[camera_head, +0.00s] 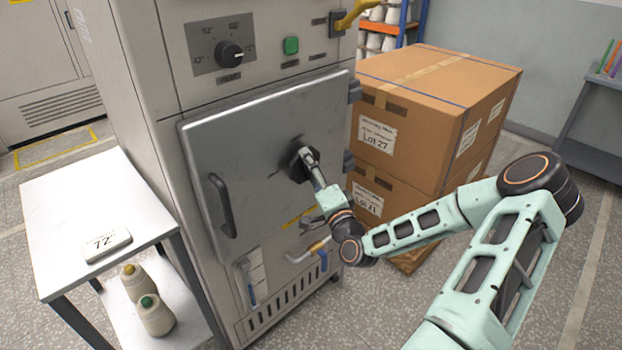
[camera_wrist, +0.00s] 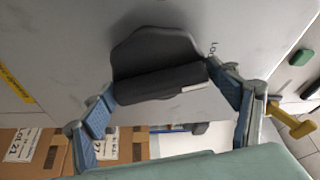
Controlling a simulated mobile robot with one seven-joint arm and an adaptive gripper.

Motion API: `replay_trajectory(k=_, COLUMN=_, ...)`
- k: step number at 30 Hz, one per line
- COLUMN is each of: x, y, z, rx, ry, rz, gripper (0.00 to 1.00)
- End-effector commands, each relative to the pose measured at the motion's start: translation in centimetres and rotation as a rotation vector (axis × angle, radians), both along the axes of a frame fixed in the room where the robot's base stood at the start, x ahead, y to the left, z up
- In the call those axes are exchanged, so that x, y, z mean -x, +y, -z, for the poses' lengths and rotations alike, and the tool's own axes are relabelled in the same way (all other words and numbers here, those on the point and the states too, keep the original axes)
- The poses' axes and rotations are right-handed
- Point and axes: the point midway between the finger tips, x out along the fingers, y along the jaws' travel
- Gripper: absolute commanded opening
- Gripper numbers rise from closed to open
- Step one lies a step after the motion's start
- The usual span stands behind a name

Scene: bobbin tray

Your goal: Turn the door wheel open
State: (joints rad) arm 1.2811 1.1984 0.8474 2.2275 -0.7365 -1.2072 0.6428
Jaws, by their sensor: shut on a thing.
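The door wheel (camera_head: 295,168) is a dark lobed knob on the grey cabinet door (camera_head: 245,125), right of the door's middle in the head view. My gripper (camera_head: 307,154) is at the wheel and hides part of it. In the wrist view the wheel (camera_wrist: 155,55) sits between the two blue-padded fingers of my gripper (camera_wrist: 162,85), which is shut on it. A short pale mark shows on the wheel's bar near the right finger. The door lies flush in its frame, with a dark handle (camera_head: 222,205) at its left side.
Stacked cardboard boxes (camera_head: 420,120) stand close to the right of the cabinet, near my arm. A dial (camera_head: 230,53) and green button (camera_head: 291,45) sit above the door.

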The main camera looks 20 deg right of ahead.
Motion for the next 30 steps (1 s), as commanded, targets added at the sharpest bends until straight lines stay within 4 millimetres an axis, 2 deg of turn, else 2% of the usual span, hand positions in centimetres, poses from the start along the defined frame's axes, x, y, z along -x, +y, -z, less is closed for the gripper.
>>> replay_trajectory(k=1, x=-0.05, y=0.03, z=0.76, rx=0.046, ry=-0.017, rz=-0.001, gripper=0.57)
replay_trajectory(k=30, x=-0.01, y=0.01, z=0.49, rx=0.9, ry=-0.329, rz=0.0, gripper=0.57)
